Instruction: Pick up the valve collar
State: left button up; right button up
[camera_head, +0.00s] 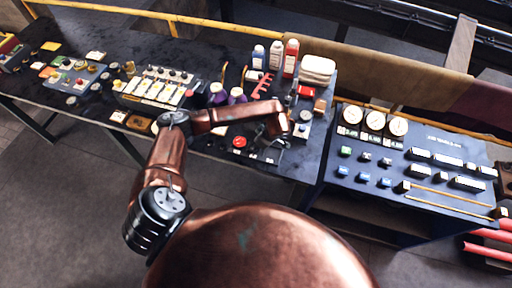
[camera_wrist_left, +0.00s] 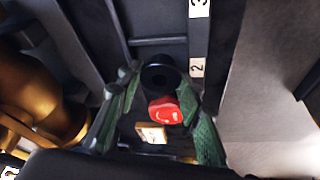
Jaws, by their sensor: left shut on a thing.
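The valve collar appears to be the dark ring (camera_wrist_left: 160,77) in the left wrist view. It sits between the green-padded fingertips of my left gripper (camera_wrist_left: 162,88), which is shut on it. In the head view my left gripper (camera_head: 272,136) is a small dark shape at the end of the copper arm, over the right part of the long bench. The collar cannot be made out there, and I cannot tell whether it is clear of the surface. My right gripper is in neither view.
A red button (camera_wrist_left: 165,110) shows just below the collar in the wrist view; a red button also shows on the bench (camera_head: 239,142). Bottles (camera_head: 291,58), a red rack (camera_head: 262,85) and folded cloths (camera_head: 317,69) stand behind. A gauge panel (camera_head: 420,150) is to the right.

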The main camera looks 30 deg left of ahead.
pick_arm(q)
jog(key=c, duration=0.6)
jog(key=shift+c, duration=0.3)
jog(key=shift+r, duration=0.15)
